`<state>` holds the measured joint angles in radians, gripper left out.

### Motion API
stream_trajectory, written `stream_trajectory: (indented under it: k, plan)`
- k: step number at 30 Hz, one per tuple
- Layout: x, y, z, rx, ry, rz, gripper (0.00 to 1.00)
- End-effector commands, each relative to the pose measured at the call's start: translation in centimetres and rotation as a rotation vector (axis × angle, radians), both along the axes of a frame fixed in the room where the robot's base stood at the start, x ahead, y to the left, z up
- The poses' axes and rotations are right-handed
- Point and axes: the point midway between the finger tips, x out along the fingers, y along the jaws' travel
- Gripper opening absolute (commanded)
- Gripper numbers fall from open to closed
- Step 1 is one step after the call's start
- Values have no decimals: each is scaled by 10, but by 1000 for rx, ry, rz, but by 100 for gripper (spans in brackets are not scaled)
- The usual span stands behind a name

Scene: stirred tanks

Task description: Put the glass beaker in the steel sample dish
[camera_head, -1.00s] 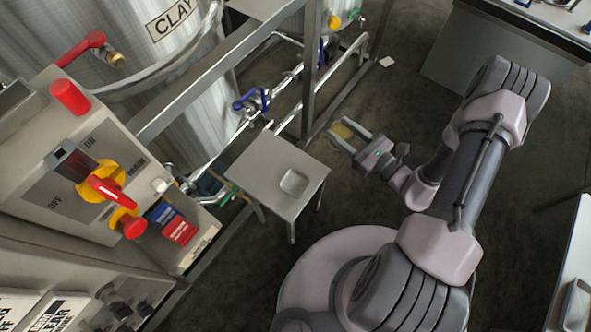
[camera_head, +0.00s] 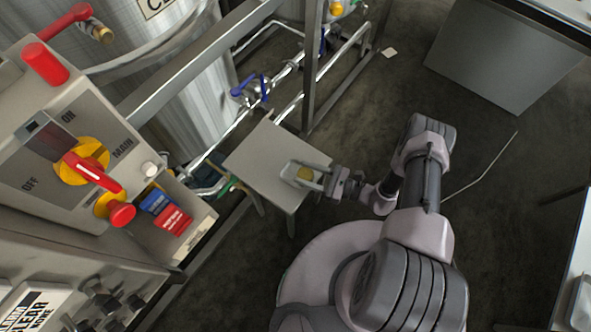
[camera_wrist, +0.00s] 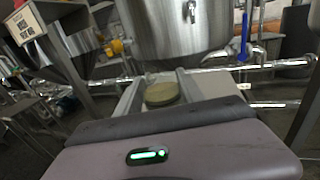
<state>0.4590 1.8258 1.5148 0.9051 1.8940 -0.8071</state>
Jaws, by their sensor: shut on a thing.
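My gripper (camera_head: 307,176) is shut on the glass beaker (camera_head: 304,173), which has yellowish contents. The beaker is over the right part of a small steel table, and I cannot tell whether it touches anything below. In the wrist view the beaker (camera_wrist: 162,93) shows as a round yellowish shape between the two fingers (camera_wrist: 160,92).
The small steel table (camera_head: 252,160) is otherwise bare. A control panel (camera_head: 95,150) with a red-and-yellow switch stands at the left. A steel tank (camera_head: 175,70), a frame post (camera_head: 313,75) and pipes with blue valve handles (camera_head: 248,90) stand behind. Floor is open to the right.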

Motion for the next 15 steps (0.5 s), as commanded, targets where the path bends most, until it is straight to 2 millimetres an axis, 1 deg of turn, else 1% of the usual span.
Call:
stream_trajectory:
  k: [1, 3, 6, 8, 13, 15]
  plan:
    - [11, 11, -7, -1, -2, 7, 0]
    - [26, 23, -7, -1, -2, 5, 0]
    - [38, 32, -7, 0, 0, 0, 0]
    - [41, 34, -10, 1, 1, 0, 0]
    - [42, 34, -42, 1, 1, -2, 0]
    - [42, 33, -43, 0, 1, -2, 0]
